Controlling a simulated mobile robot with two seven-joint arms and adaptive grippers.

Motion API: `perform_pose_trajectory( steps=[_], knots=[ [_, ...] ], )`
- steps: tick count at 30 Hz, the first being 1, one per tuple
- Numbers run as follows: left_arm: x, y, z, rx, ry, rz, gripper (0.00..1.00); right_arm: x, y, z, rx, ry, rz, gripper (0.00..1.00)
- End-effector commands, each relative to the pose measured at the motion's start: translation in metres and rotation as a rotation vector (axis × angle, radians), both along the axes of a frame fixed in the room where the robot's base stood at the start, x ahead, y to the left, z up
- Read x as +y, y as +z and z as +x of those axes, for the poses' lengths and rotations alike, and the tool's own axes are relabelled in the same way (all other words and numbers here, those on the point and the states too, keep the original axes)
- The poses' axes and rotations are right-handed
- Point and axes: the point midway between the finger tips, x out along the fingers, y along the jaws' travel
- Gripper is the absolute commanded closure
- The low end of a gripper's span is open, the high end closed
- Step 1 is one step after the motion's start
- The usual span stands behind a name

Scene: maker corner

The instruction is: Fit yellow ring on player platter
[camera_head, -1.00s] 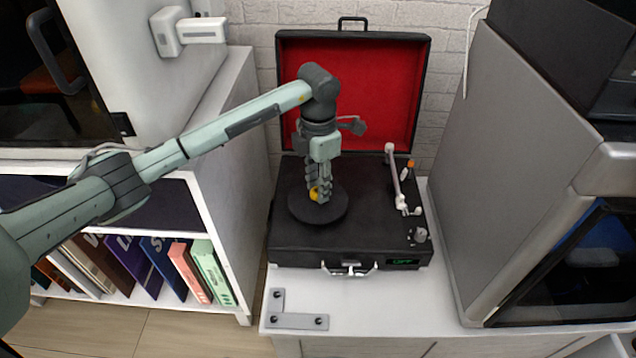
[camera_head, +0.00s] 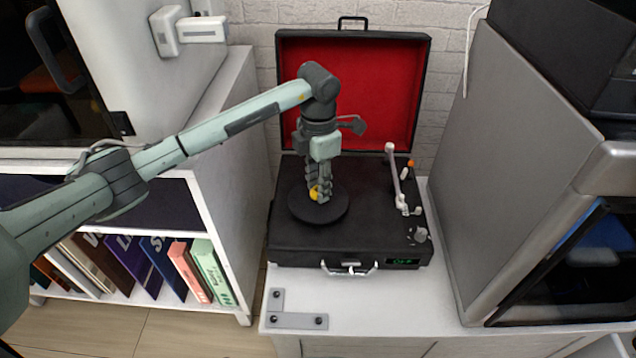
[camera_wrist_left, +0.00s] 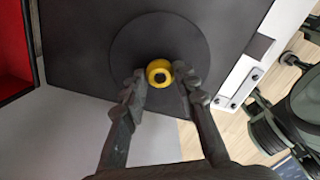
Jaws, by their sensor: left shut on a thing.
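The yellow ring (camera_head: 314,193) is at the middle of the dark round platter (camera_head: 332,213) of the record player. My left gripper (camera_head: 320,197) points down over the platter, with its fingers shut on the ring and partly hiding it in the head view. In the left wrist view the ring (camera_wrist_left: 158,73) sits between the two fingertips, over the platter's centre (camera_wrist_left: 158,38), with a dark round middle showing through it. I cannot tell whether the ring rests on the platter or is just above it.
The player's red-lined lid (camera_head: 380,85) stands open behind. The white tonearm (camera_head: 396,180) is to the right of the platter. A grey machine (camera_head: 530,170) stands close on the right, and a white bookshelf (camera_head: 238,150) on the left. A grey bracket (camera_head: 295,320) lies in front.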

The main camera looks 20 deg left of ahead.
Motion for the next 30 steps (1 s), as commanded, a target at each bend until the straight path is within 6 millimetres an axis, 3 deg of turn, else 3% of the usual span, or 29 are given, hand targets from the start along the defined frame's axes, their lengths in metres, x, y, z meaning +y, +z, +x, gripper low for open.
perform_pose_trajectory(
  steps=[16, 30],
  knots=[
    [0.0, 0.001, 0.0, 0.0, 0.0, 0.0, 0.86, -0.001, 0.001, 0.001, -0.003, 0.0, -0.002, 0.6],
    [0.0, 0.015, 0.0, -0.001, 0.0, 0.001, 0.86, 0.0, 0.008, 0.001, -0.001, 0.0, -0.001, 0.6]
  ],
)
